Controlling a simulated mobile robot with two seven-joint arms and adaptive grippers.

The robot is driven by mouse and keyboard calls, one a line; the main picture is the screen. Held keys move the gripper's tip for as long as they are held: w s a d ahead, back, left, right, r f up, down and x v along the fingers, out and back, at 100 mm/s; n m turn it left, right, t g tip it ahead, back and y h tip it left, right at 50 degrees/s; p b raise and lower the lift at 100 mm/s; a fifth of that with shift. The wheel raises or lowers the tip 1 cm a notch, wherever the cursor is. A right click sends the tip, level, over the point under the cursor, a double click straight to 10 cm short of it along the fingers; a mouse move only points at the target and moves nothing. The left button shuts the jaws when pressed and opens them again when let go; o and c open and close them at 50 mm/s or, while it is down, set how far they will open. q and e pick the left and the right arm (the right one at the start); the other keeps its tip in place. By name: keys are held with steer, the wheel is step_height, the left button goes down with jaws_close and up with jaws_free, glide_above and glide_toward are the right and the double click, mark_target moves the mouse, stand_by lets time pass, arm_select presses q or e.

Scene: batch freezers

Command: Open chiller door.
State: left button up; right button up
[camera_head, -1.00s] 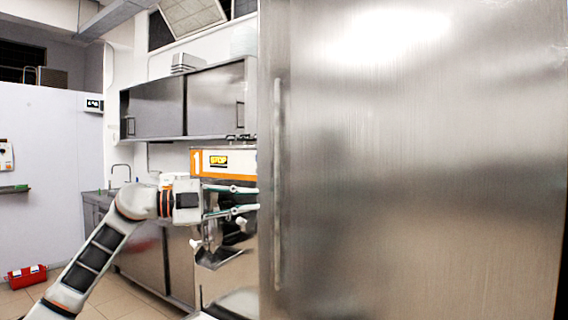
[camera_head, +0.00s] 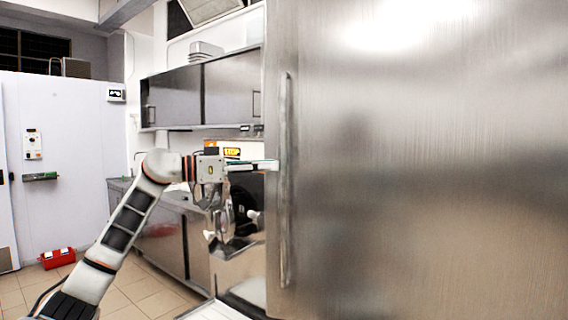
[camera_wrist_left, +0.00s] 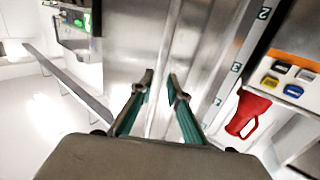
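The chiller door (camera_head: 420,170) is a tall brushed-steel panel filling the right of the head view; it looks closed. Its long vertical bar handle (camera_head: 287,200) runs near the door's left edge. My left gripper (camera_head: 274,165) reaches in from the left, with its green-padded fingers level and the tips at the upper-middle of the handle. In the left wrist view the fingers (camera_wrist_left: 161,88) are spread apart, and the handle bar (camera_wrist_left: 166,60) runs between them. Contact with the bar cannot be told. My right gripper is not in view.
An orange-and-white machine (camera_head: 250,152) with a STOP label stands behind my left gripper. Steel wall cupboards (camera_head: 228,90) hang above a counter. A red box (camera_head: 58,258) lies on the floor at the left. A red part (camera_wrist_left: 247,112) shows in the wrist view.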

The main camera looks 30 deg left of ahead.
arm_select(q)
steer(key=x, duration=0.5)
steer(key=shift+p, duration=0.35)
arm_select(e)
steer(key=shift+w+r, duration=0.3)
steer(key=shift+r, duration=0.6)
arm_select(q)
jaws_close()
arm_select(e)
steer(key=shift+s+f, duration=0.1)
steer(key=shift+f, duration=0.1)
arm_select(q)
steer(key=shift+s, duration=0.15)
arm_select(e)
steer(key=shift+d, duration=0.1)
